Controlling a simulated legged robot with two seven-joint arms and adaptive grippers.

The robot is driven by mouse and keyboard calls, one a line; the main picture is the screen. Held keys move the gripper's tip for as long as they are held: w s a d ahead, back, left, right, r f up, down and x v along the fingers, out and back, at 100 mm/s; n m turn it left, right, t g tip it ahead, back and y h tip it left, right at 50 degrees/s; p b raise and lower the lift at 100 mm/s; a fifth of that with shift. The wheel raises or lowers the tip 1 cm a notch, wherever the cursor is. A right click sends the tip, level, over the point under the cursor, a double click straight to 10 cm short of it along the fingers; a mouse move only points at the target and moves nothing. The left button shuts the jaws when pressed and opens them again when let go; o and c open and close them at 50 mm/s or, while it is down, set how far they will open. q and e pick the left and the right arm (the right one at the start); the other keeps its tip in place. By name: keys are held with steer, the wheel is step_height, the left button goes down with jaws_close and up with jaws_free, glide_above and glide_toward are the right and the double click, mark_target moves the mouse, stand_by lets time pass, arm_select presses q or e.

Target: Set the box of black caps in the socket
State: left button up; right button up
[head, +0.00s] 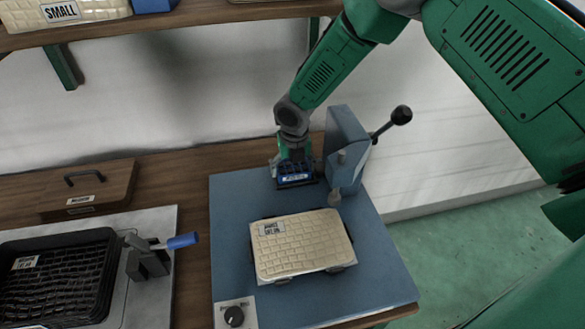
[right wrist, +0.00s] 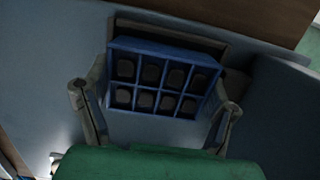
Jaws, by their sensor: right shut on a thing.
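The box of black caps (head: 296,180) is a small blue box at the back of the blue press base. In the right wrist view the blue box (right wrist: 160,78) shows two rows of compartments, each with a dark cap. My right gripper (head: 293,163) points down and is shut on the box, with one finger at each side in the right wrist view (right wrist: 157,100). A grey-brown frame (right wrist: 172,27), perhaps the socket, shows past the box's upper edge. The box covers most of it, and I cannot tell whether the box sits inside it. My left gripper is not in view.
A lever press (head: 347,150) with a black knob stands just right of the box. A cream tray panel (head: 303,243) lies in front on the blue base (head: 232,215). A black tray (head: 60,240) with a blue-handled clamp (head: 150,258) is at left.

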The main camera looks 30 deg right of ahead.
steer(key=shift+s+f, duration=0.4)
steer(key=shift+f, duration=0.1)
steer(key=o, duration=1.4)
steer(key=shift+c, duration=0.2)
steer(key=shift+o, duration=0.9)
steer(key=shift+w+d+f, duration=0.1)
steer(key=shift+w+f, duration=0.05)
steer(key=shift+f, duration=0.05)
steer(key=shift+r, duration=0.15)
step_height(320, 180, up, 12)
steer(key=shift+s+a, duration=0.25)
steer(key=shift+s, duration=0.1)
steer(key=shift+s, duration=0.1)
